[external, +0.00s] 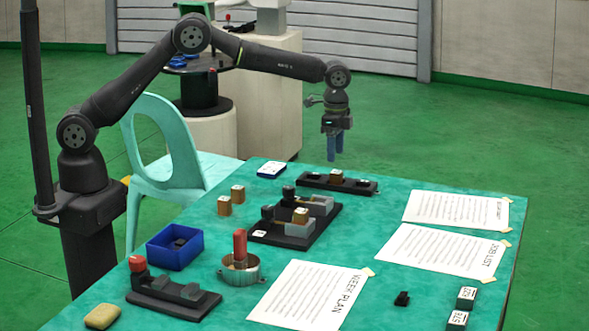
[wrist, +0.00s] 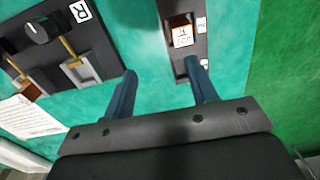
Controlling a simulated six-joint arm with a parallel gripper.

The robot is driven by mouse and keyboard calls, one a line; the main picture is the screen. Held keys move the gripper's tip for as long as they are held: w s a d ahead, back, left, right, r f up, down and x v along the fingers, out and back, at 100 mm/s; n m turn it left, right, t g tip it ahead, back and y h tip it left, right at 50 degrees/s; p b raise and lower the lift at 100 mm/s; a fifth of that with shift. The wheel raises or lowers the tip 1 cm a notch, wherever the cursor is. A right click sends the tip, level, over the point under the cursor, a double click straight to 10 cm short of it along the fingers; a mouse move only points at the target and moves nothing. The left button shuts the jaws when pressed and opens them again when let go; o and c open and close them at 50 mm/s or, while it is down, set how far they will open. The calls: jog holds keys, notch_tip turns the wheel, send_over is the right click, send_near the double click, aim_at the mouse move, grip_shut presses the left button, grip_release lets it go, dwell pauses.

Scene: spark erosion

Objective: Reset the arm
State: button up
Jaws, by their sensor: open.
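My gripper (external: 335,146) hangs from my outstretched arm above the far edge of the green-topped table (external: 388,213). Its two blue fingers are apart with nothing between them, which also shows in the wrist view (wrist: 163,75). Beyond the fingertips in the wrist view is a black rack (wrist: 184,52) holding a copper-brown block with a white label (wrist: 182,36). The same rack stands at the table's far side in the external view (external: 362,187). The fingers are above the rack and apart from it, as far as I can tell.
A black fixture with grey vises (external: 290,232) stands mid-table. Two brown blocks (external: 231,200), a blue bin (external: 174,248), a round metal dish with a red-handled tool (external: 240,265) and a red-knobbed fixture (external: 170,296) stand left. Paper sheets (external: 440,250) lie right. A turquoise chair (external: 165,165) stands beside the table.

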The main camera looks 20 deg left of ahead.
jog(key=s+d+r, duration=0.1)
jog(key=s+r, duration=0.1)
jog(key=s, duration=0.8)
jog(key=shift+o, duration=0.5)
jog(key=shift+s, duration=0.1)
jog(key=o, duration=0.3)
jog(key=shift+r, duration=0.25)
jog(key=o, duration=0.7)
jog(key=a+r, duration=0.1)
jog(key=s+a+r, duration=0.1)
jog(key=r, duration=0.1)
jog(key=shift+s+r, duration=0.1)
jog(key=shift+s, duration=0.05)
jog(key=shift+c, duration=0.2)
jog(key=s+a+r, duration=0.4)
jog(key=a+r, duration=0.2)
jog(key=r, duration=0.1)
notch_tip(320, 180, down, 10)
jog(key=shift+a+r, duration=0.2)
jog(key=shift+a, duration=0.05)
jog(key=shift+w+r, duration=0.1)
jog(key=shift+w, duration=0.05)
notch_tip(320, 180, up, 10)
